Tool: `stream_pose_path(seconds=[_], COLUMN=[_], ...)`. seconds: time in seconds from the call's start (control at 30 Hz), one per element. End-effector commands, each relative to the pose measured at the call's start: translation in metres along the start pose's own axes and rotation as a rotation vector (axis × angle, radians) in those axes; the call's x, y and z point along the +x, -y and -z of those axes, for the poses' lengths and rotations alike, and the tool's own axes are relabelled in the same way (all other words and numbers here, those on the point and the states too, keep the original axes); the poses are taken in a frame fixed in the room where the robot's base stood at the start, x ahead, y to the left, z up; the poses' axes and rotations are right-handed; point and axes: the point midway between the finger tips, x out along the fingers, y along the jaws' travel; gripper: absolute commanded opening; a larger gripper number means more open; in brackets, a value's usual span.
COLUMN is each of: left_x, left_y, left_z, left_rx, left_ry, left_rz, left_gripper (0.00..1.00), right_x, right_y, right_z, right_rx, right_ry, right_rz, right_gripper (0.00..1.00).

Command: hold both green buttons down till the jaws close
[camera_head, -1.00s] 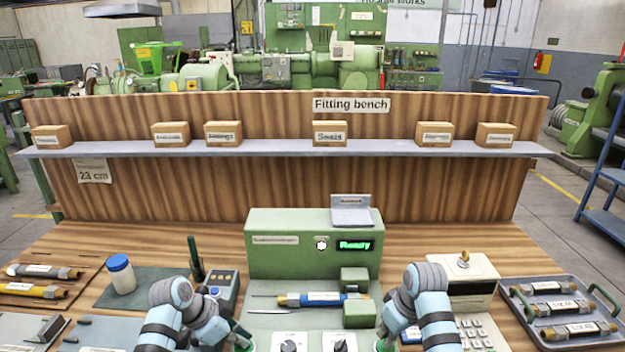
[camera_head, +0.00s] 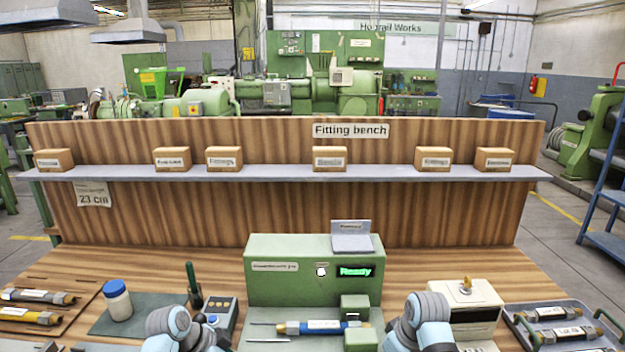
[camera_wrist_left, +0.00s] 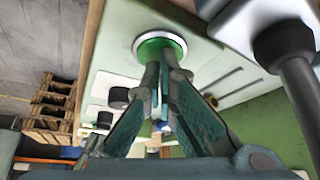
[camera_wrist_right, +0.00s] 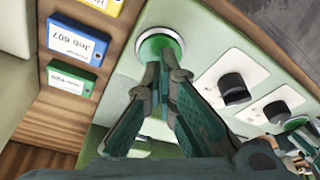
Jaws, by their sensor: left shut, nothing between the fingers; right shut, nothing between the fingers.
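The green machine (camera_head: 270,290) has a lit "Ready" display (camera_head: 356,271). A hose with a blue sleeve (camera_head: 325,327) lies across its bed beside green jaw blocks (camera_head: 355,303). One green button (camera_wrist_left: 150,44) with a pale rim shows in the left wrist view. My left gripper (camera_wrist_left: 160,66) is shut and empty, its tips over the button's face. The other green button (camera_wrist_right: 153,45) shows in the right wrist view. My right gripper (camera_wrist_right: 162,66) is shut and empty, its tips over that button. I cannot tell how far either button is pressed. The head view shows neither button.
Black knobs (camera_wrist_right: 233,88) stand on the panel near the right button. A cream device (camera_head: 470,298) and a tray with fittings (camera_head: 520,322) are at the right.

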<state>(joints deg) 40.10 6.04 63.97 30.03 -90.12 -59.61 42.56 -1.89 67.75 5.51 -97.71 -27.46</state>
Motion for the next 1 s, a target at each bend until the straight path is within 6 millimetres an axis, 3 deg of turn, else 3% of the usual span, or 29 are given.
stream_pose_path(seconds=[1.0], left_x=[0.001], left_y=[-0.001], left_z=[-0.001], left_rx=[-0.001], left_ry=[0.003], left_rz=[-0.003], left_gripper=[0.00], right_x=[0.016], right_y=[0.000], right_z=[-0.004], right_rx=[0.000], right_ry=[0.001], right_rz=[0.000], right_gripper=[0.00])
